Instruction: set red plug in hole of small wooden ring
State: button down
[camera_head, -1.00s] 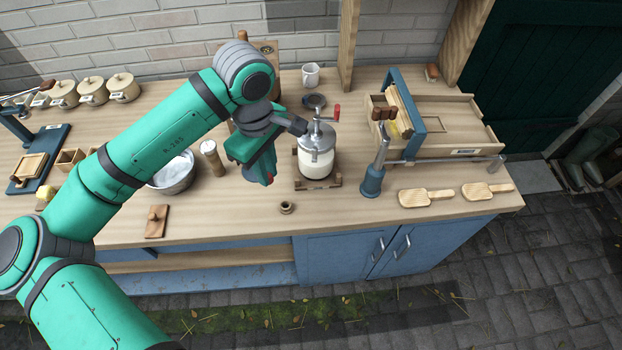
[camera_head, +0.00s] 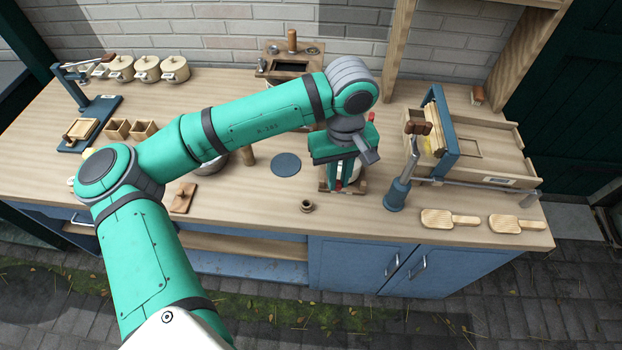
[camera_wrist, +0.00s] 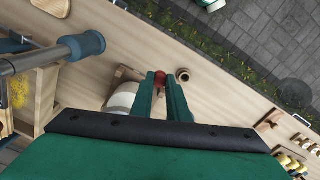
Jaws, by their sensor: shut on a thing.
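My gripper (camera_head: 334,178) is shut on the red plug, in front of the churn jar. In the wrist view the red plug (camera_wrist: 160,77) shows between the two green fingertips (camera_wrist: 161,82). The small wooden ring (camera_head: 306,206) lies on the bench near its front edge, a little left of and nearer the edge than my gripper. It also shows in the wrist view (camera_wrist: 183,75), just right of the fingertips, its dark hole empty. The plug is apart from the ring. In the head view my gripper hides the plug, or it is too small to tell.
The white churn jar (camera_wrist: 122,98) stands close beside my fingers. A blue post with a crank (camera_head: 398,190) and two wooden paddles (camera_head: 449,219) are to the right. A blue-grey disc (camera_head: 286,164) and a wooden board (camera_head: 183,198) lie left. Bench around the ring is clear.

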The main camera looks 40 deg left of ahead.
jog(key=shift+s+a+f+m, duration=0.45)
jog(key=shift+s+a+f, duration=0.15)
jog(key=shift+a+f, duration=0.55)
jog(key=shift+s+a+f+m, duration=0.4)
jog(key=shift+s+a+f, duration=0.2)
jog(key=shift+a+f, duration=0.55)
jog(key=shift+s+a+f+m, duration=0.45)
jog(key=shift+s+a+f, duration=0.15)
jog(key=shift+a+f, duration=0.55)
jog(key=shift+d+f, duration=0.15)
jog(key=shift+f, duration=1.2)
jog(key=c, duration=1.6)
grip_release()
jog(key=shift+c, duration=0.2)
jog(key=shift+w, duration=0.1)
jog(key=c, duration=0.4)
jog(key=shift+r, duration=0.1)
jog(key=shift+r, duration=3.6)
